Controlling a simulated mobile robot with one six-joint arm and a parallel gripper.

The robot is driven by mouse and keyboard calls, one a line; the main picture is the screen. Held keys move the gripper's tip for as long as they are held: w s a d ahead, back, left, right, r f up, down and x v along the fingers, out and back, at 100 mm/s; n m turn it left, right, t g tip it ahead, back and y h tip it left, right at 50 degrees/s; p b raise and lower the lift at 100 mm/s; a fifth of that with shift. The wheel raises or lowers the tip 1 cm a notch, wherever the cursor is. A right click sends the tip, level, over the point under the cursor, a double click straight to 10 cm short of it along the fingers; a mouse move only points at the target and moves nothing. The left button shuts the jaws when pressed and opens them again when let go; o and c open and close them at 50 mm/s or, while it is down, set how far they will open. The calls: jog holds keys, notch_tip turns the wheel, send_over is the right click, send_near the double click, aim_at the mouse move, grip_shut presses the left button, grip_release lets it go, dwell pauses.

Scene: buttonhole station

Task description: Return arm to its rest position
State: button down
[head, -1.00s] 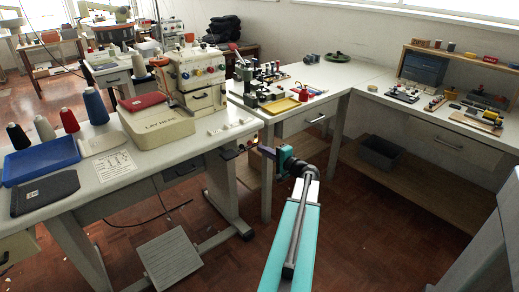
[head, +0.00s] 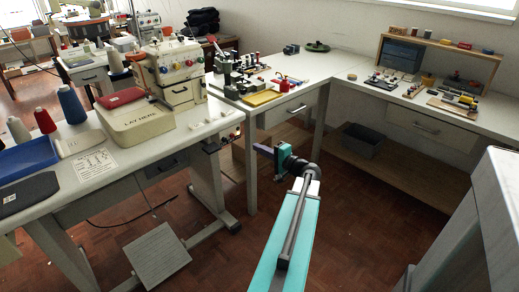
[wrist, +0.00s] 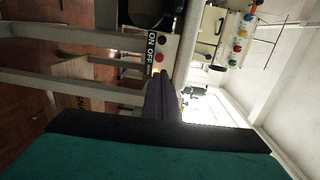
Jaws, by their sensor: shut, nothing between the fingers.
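My teal arm reaches up the middle of the head view, in the gap in front of the tables. At its end, my gripper (head: 260,149) has dark fingers that are shut and point left, over the floor. Nothing shows between them. In the wrist view my gripper (wrist: 160,82) appears as dark closed fingers beyond a teal and black body. Behind the fingertips there is an ON/OFF switch panel (wrist: 158,48) with red and black buttons; I cannot tell the exact distance.
The sewing table (head: 110,200) stands left, with a cream machine (head: 135,118), cones and a blue tray (head: 25,158). A foot pedal (head: 157,255) lies below it. The corner bench (head: 340,82) bears small tools and a yellow tray (head: 262,98). A grey box (head: 362,141) sits on the lower shelf.

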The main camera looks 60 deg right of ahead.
jog(key=shift+a, duration=0.1)
dwell(0.3)
